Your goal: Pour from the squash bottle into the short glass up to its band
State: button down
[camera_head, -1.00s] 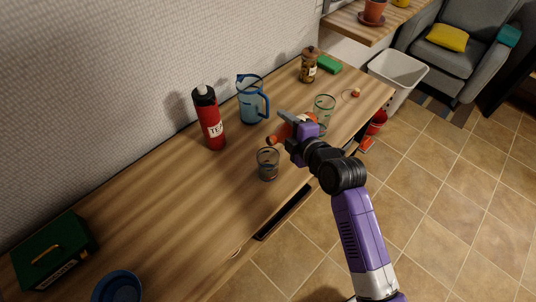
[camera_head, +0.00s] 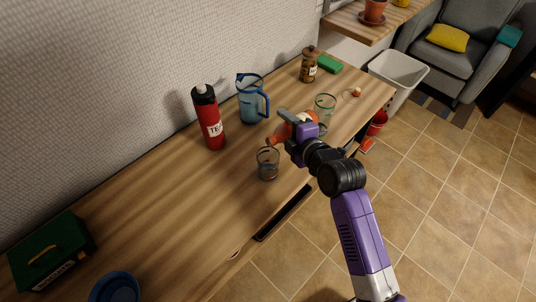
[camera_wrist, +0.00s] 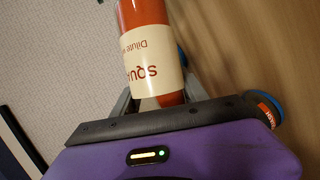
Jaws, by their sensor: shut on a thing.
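The squash bottle (camera_wrist: 148,50), orange-red with a cream label, is held in my gripper (camera_head: 288,128). In the head view it is mostly hidden behind the gripper and lies tilted, its neck (camera_head: 273,141) toward the left. A short clear glass (camera_head: 268,165) with a dark band near its rim stands upright just below and left of the bottle's neck. I cannot tell whether any liquid is flowing. A taller glass with a green rim (camera_head: 325,108) stands behind my gripper to the right.
A blue jug (camera_head: 251,105) and a red flask (camera_head: 209,120) stand near the wall. A brown jar (camera_head: 309,66) and green block (camera_head: 330,64) are at the far end. A green box (camera_head: 50,250) and blue bowl (camera_head: 116,287) are at the near left. The middle-left tabletop is clear.

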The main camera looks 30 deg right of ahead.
jog(key=shift+n+b, duration=0.3)
jog(key=shift+b, duration=0.35)
dwell(0.8)
jog(key=shift+r+t+h, duration=0.3)
dwell(1.4)
jog(key=shift+d, duration=0.1)
